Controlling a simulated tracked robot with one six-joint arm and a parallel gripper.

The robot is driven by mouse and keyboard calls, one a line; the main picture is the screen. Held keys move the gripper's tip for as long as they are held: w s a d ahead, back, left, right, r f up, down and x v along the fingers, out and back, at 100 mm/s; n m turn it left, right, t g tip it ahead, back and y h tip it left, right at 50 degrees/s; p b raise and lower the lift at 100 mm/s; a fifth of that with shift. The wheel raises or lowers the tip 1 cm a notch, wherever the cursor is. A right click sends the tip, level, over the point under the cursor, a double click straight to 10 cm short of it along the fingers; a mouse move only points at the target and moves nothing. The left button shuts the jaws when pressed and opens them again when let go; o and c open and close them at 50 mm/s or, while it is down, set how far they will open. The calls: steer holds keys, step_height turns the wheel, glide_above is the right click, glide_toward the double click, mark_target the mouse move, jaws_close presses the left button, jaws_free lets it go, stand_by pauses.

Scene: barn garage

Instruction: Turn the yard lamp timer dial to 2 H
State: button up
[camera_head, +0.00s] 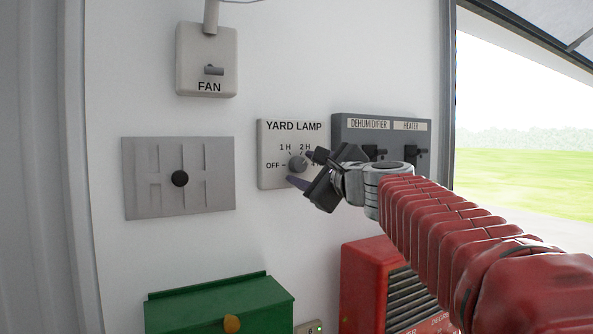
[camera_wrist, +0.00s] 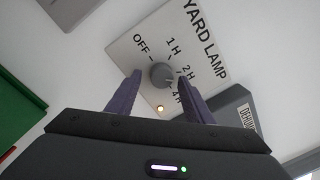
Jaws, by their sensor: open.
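The yard lamp timer (camera_head: 266,177) is a pale wall plate with a round grey dial (camera_head: 298,162), marked OFF, 1 H, 2 H and 4 H. In the wrist view the dial (camera_wrist: 160,75) sits between the tips of my open gripper (camera_wrist: 159,79), one purple finger on each side. I cannot tell whether the fingers touch it. Which mark the dial points at is too small to tell. In the head view my gripper (camera_head: 301,169) partly covers the plate's right side and the 4 H mark.
A grey dehumidifier and heater switch box (camera_head: 341,128) adjoins the timer on the right. A green box (camera_head: 220,300) and a red heater (camera_head: 362,270) stand below.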

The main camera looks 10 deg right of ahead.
steer(key=shift+s+r, duration=0.1)
steer(key=shift+s, duration=0.05)
steer(key=shift+s+d, duration=0.15)
steer(key=shift+s, duration=0.35)
steer(key=v, duration=1.2)
steer(key=shift+s+f, duration=0.25)
steer(key=shift+f, duration=0.05)
